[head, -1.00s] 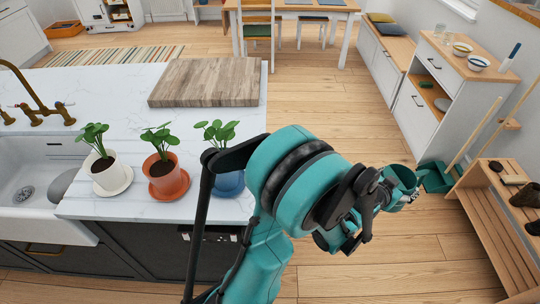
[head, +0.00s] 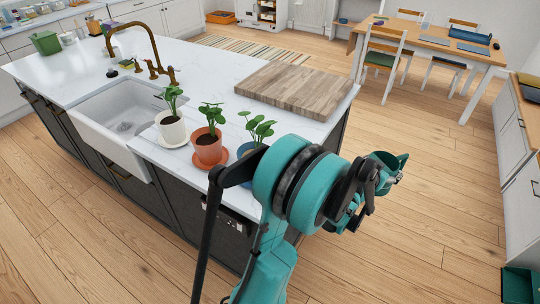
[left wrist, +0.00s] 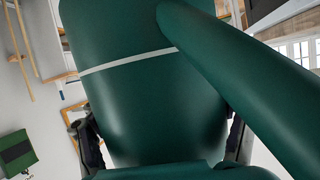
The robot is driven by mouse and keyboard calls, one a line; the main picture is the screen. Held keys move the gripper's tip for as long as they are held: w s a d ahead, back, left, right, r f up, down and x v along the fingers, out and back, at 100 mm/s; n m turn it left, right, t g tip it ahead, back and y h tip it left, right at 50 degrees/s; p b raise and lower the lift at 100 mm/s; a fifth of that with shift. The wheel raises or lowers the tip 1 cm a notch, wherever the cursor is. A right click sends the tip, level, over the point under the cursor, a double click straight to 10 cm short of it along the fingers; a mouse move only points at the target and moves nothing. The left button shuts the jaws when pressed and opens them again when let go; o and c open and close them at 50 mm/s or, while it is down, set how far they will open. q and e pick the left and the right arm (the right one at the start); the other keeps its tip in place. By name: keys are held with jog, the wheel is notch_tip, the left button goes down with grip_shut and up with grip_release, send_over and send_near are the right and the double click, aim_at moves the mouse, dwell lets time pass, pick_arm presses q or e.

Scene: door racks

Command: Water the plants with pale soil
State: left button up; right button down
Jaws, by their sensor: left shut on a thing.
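Three leafy plants stand in a row on the counter in the head view: one in a white pot (head: 172,130), one in a terracotta pot (head: 208,149) and one in a blue pot (head: 244,151). The blue pot is partly hidden behind a teal arm. The soil tones are too small to tell apart. In the left wrist view my left gripper (left wrist: 165,138) is shut on a dark green watering can (left wrist: 140,100), which has a pale band and a long spout and fills most of the view. My right gripper is not identifiable.
A wooden board (head: 295,88) lies on the white counter (head: 215,70) behind the pots. The sink (head: 125,108) and brass faucet (head: 150,50) are left of them. A dining table (head: 430,40) stands at the back right.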

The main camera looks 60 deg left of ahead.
pick_arm(q)
jog(key=s+a+n+y+b, duration=0.1)
jog(key=s+a, duration=0.1)
jog(key=a, duration=0.9)
jog(key=s+a+r+n+g+y+b, duration=0.1)
jog(key=s+a+y, duration=0.1)
jog(key=a, duration=0.8)
jog(key=s+a+n+y+b, duration=0.1)
jog(key=s+a+n, duration=0.1)
jog(key=a, duration=0.9)
jog(key=shift+s+a+r+g+y+b, duration=0.2)
jog(key=shift+s+a+g+y+b, duration=0.1)
jog(key=shift+a+g+y, duration=0.1)
jog(key=shift+d, duration=0.1)
